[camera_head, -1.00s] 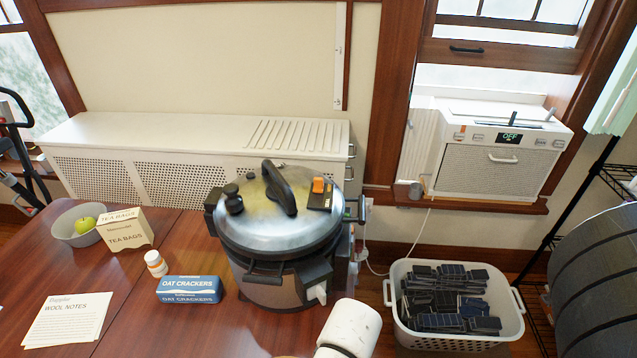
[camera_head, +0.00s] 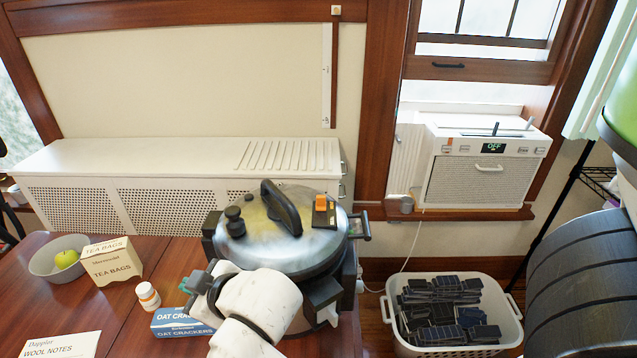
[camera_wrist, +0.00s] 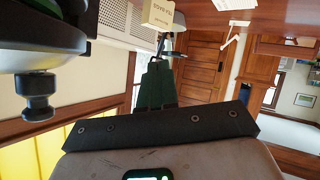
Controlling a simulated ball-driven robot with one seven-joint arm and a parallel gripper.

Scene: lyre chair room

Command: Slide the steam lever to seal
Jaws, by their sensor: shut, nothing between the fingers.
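The pressure cooker (camera_head: 285,245) stands on the wooden table, its grey metal lid closed under a black curved handle (camera_head: 281,207). An orange lever (camera_head: 320,203) sits on a dark plate at the lid's right side. A black knob (camera_head: 235,222) stands at the lid's left; a black knob on the lid's edge also shows in the wrist view (camera_wrist: 36,100). My gripper (camera_head: 190,284) is shut and empty, at the cooker's front left, apart from the orange lever. Its fingers (camera_wrist: 158,85) show together in the wrist view. My arm hides part of the cooker's front.
The oat crackers box (camera_head: 178,324), a white bottle (camera_head: 148,296) and the tea bags box (camera_head: 110,262) stand left of my gripper. A bowl (camera_head: 42,265) holds an apple. A basket (camera_head: 395,335) stands right of the table. Space above the lid is clear.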

